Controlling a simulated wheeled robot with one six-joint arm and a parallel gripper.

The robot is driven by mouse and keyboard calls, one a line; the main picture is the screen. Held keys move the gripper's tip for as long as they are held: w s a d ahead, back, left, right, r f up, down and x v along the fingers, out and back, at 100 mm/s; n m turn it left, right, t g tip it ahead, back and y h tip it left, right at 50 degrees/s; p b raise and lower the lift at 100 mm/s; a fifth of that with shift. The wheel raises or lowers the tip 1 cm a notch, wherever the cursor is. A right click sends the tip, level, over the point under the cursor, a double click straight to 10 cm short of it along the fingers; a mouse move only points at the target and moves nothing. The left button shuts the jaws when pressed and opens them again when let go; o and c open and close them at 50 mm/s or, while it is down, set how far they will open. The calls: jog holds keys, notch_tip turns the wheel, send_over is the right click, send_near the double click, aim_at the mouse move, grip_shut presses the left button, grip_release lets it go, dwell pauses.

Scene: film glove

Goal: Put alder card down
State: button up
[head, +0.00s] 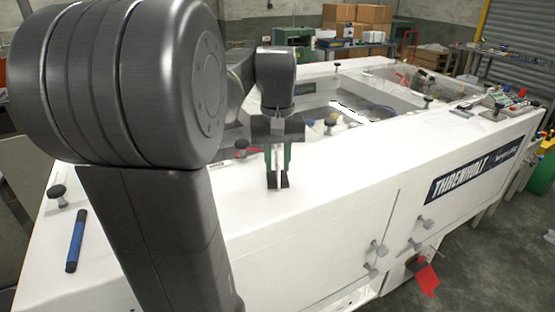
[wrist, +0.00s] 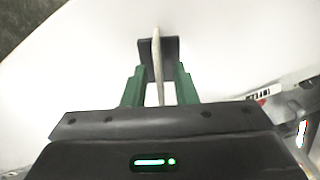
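My gripper (head: 278,180) is over the white top of the machine, pointing down, with green fingers and dark fingertip pads. In the wrist view my gripper (wrist: 158,50) is shut on a thin pale card, the alder card (wrist: 157,65), seen edge-on and upright between the pads. In the head view only a narrow pale strip of the card (head: 279,163) shows between the fingers. Its face and any marking are hidden. I cannot tell whether its lower edge touches the white surface.
The white machine top (head: 340,190) is clear around my gripper. A blue cylinder (head: 76,240) lies at the left, near a dark knob (head: 57,193). An open recess (head: 345,110) with items lies behind.

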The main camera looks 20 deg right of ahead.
aim_at(277, 155)
notch_tip(277, 155, up, 12)
jog(key=shift+r, duration=0.15)
dwell(0.4)
jog(key=shift+s, duration=0.1)
